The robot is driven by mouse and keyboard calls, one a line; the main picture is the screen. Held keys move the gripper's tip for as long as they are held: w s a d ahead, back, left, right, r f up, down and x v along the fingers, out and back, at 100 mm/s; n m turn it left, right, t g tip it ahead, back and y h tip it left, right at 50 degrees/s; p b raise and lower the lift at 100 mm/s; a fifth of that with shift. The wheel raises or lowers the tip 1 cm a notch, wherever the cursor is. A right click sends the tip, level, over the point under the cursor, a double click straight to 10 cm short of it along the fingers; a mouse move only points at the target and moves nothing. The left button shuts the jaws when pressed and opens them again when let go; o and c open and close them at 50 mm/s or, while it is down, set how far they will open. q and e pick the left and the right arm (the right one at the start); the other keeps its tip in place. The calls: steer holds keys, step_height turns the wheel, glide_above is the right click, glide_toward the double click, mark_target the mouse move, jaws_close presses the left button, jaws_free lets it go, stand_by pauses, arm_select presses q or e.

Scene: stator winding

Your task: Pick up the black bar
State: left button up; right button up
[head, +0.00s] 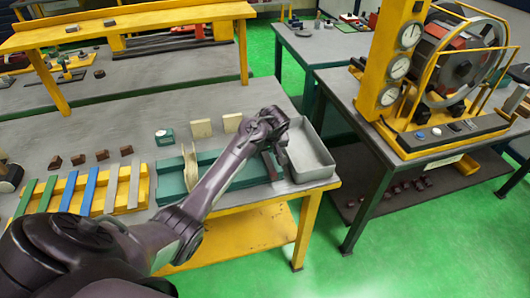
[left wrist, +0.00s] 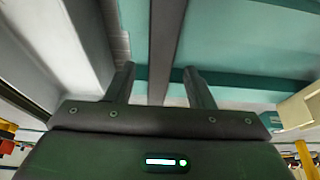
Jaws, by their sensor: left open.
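The black bar (left wrist: 166,35) is a long dark strip in the left wrist view. It runs up the picture between the two fingers of my left gripper (left wrist: 159,72), over a teal surface. My left gripper is open, with a visible gap between each finger and the bar. In the head view my left gripper (head: 275,152) points down at the right end of the teal tray (head: 258,180), beside the grey metal bin. There, my arm and gripper hide much of the bar. My right gripper is not in view.
The grey bin (head: 313,165) stands close on the right. A yellow rack (head: 138,195) with coloured strips and several brown blocks are at the left. Cream blocks (head: 201,128) stand behind the teal tray. A winding machine (head: 455,60) is on another table.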

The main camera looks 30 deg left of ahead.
arm_select(q)
steer(key=shift+f, duration=0.2)
jaws_close()
steer(key=shift+r, duration=0.2)
